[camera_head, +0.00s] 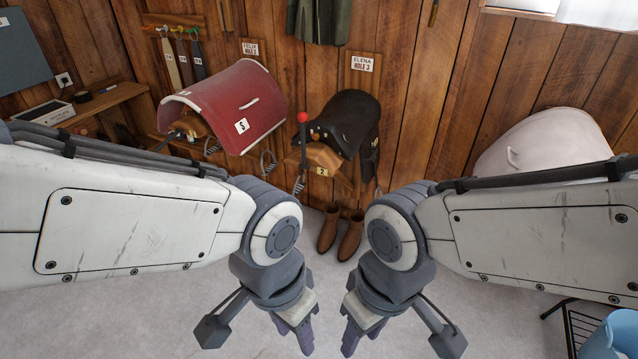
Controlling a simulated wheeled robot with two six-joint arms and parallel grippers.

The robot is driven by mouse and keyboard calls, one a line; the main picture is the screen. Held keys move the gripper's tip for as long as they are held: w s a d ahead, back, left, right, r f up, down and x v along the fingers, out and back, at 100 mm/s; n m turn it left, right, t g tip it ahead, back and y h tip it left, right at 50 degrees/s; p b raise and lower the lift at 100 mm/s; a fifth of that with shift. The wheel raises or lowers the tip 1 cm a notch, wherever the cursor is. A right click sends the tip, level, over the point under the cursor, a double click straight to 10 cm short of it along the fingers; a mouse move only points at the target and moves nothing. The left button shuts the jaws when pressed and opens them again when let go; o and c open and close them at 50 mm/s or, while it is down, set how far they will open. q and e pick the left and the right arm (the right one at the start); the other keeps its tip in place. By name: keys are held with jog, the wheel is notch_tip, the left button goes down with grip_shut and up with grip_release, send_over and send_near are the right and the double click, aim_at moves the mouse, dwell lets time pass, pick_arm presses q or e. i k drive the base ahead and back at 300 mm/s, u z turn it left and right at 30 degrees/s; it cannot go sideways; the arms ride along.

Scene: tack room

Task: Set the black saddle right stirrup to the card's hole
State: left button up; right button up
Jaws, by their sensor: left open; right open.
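The black saddle (348,112) sits on a wooden rack against the plank wall, right of the red-covered saddle. The card (362,62) above it reads ELENA, HOLE 3. A metal stirrup (298,185) hangs low at the saddle's left side. A black strap or flap hangs on its right side, and something small and metallic shows low there. The strap holes are too small to read. My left gripper (296,336) and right gripper (350,338) are open and empty, low in front of the rack, apart from the saddle.
A red-covered saddle (232,105) stands left under a FELIX card (251,48). Brown boots (340,232) stand on the floor below the black saddle. A pale covered shape (540,145) is at right, a blue bucket (615,335) at lower right. A wooden shelf (105,103) is at left.

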aim_at(298, 187)
jog(key=z, duration=0.2)
jog(key=i, duration=1.45)
jog(key=u, duration=0.6)
